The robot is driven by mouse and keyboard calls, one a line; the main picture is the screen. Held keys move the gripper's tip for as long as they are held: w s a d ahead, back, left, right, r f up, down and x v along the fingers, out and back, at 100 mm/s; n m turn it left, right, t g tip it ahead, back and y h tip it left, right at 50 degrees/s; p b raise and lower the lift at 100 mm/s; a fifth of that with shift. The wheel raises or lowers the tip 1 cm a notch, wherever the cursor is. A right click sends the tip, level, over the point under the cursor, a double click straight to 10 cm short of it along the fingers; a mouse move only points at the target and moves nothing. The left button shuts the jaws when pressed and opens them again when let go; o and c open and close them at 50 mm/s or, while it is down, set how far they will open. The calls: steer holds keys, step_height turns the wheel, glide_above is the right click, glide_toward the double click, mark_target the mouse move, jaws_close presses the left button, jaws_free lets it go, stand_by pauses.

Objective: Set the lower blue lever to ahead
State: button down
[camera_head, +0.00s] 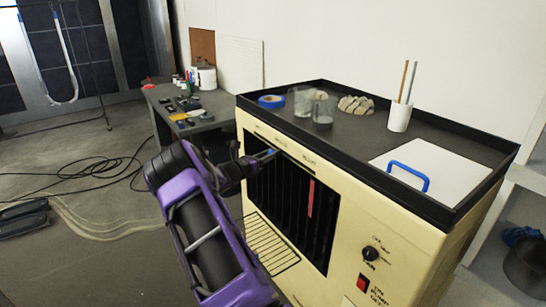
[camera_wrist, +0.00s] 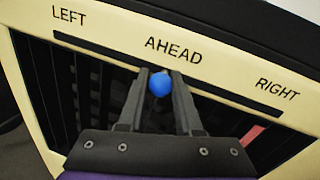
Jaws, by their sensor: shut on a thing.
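The blue lever's round knob (camera_wrist: 160,83) sits just below the slot, roughly under the word AHEAD, in the wrist view. My gripper (camera_wrist: 160,76) is shut on it, with one finger on each side of the knob. In the head view my gripper (camera_head: 256,159) reaches the upper left of the cream machine's front (camera_head: 365,225). A small blue bit of the lever (camera_head: 270,152) shows at its tip. The lever's shaft is mostly hidden by the fingers. The printed words LEFT, AHEAD and RIGHT run along the panel above the slot.
A red strip (camera_head: 310,198) hangs in the dark grille right of my gripper. The machine's top tray (camera_head: 340,140) holds glasses, blue tape, a white cup and a white lid (camera_head: 440,168) with a blue handle (camera_head: 408,175). Cables (camera_head: 80,170) lie on the floor left.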

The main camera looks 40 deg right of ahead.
steer(key=c, duration=0.6)
jaws_free()
steer(key=shift+a, duration=0.15)
steer(key=a, duration=0.5)
steer(key=s+a, duration=0.1)
steer(key=a, duration=1.1)
steer(key=shift+s+p, duration=0.3)
